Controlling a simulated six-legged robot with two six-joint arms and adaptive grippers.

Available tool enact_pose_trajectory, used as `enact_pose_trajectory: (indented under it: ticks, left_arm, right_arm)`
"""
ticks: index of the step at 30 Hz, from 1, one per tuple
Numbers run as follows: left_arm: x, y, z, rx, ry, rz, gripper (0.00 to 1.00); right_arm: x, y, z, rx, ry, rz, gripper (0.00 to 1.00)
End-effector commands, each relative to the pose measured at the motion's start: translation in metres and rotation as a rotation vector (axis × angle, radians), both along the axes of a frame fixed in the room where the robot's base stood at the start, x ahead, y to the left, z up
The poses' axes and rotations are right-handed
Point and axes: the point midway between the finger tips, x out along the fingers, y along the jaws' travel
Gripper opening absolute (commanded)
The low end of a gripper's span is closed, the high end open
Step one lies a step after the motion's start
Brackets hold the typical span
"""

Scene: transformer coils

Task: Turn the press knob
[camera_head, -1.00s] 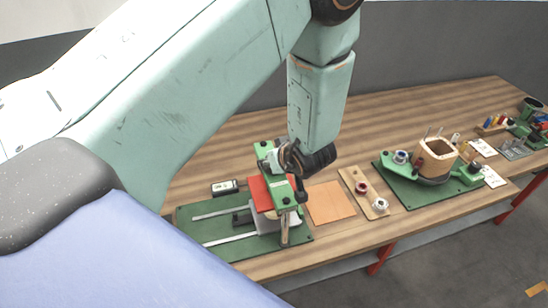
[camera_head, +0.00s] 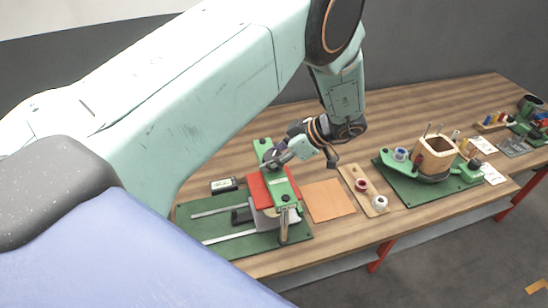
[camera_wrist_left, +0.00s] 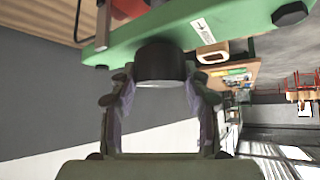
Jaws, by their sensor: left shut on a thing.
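The press (camera_head: 281,190) stands on a green base plate at the left of the table, with a green top bar over a red block (camera_head: 258,190). In the left wrist view, the press knob (camera_wrist_left: 160,62) is a short black cylinder against the green bar (camera_wrist_left: 240,28). My left gripper (camera_head: 272,161) is at the bar in the head view, its wrist tilted off to the right. In the left wrist view, the fingers of the gripper (camera_wrist_left: 160,88) are shut on the knob, one on each side. The knob is largely hidden in the head view. My right gripper is not in view.
An orange mat (camera_head: 328,201) lies right of the press, then a wooden strip (camera_head: 357,188) with small spools. A coil (camera_head: 434,157) on a green plate stands further right. A small dark device (camera_head: 224,186) lies behind the press plate.

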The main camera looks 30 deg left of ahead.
Motion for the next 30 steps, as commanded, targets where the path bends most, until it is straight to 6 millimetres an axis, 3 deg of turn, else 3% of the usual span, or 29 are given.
enact_pose_trajectory:
  ticks: [15,30]
  left_arm:
    - [0.001,0.003,-0.001,0.005,-0.001,0.36,0.16]
    - [-0.001,0.003,0.001,0.008,0.003,0.445,0.16]
  right_arm:
    - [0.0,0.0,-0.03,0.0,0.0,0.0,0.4]
    - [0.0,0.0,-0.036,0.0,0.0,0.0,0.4]
